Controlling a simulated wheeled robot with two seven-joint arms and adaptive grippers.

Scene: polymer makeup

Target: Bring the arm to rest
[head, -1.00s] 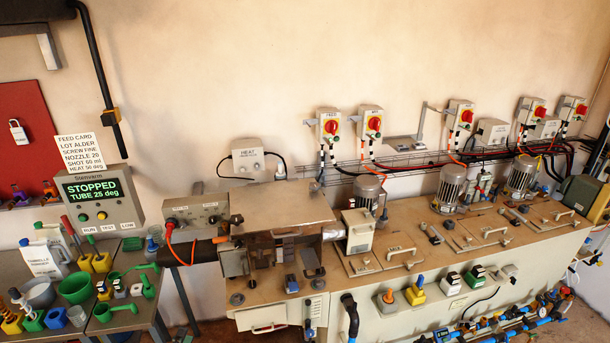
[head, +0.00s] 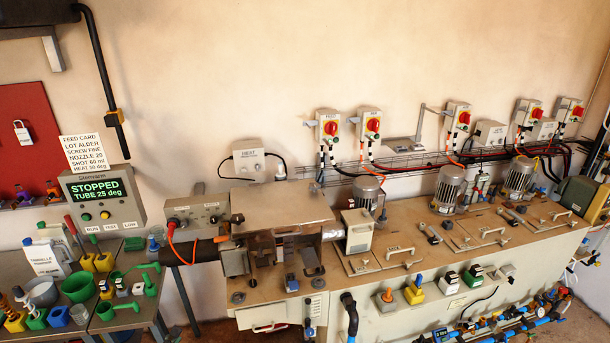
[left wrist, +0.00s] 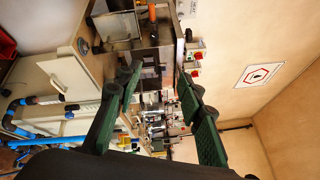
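My left gripper (left wrist: 160,78) shows in the left wrist view with its two dark green fingers spread apart. It is open, and nothing is held between the fingers. Beyond the fingers is the bench with its machine parts, seen sideways. I cannot make out either gripper in the head view. My right gripper is in neither view. The display (head: 103,193) reads "STOPPED, TUBE 25 deg".
A long bench with motors (head: 450,185) and a metal hopper block (head: 272,247) runs along the wall below several switch boxes (head: 329,127). A side table at left holds bowls (head: 78,287) and scoops. Blue piping (head: 545,310) lies at lower right.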

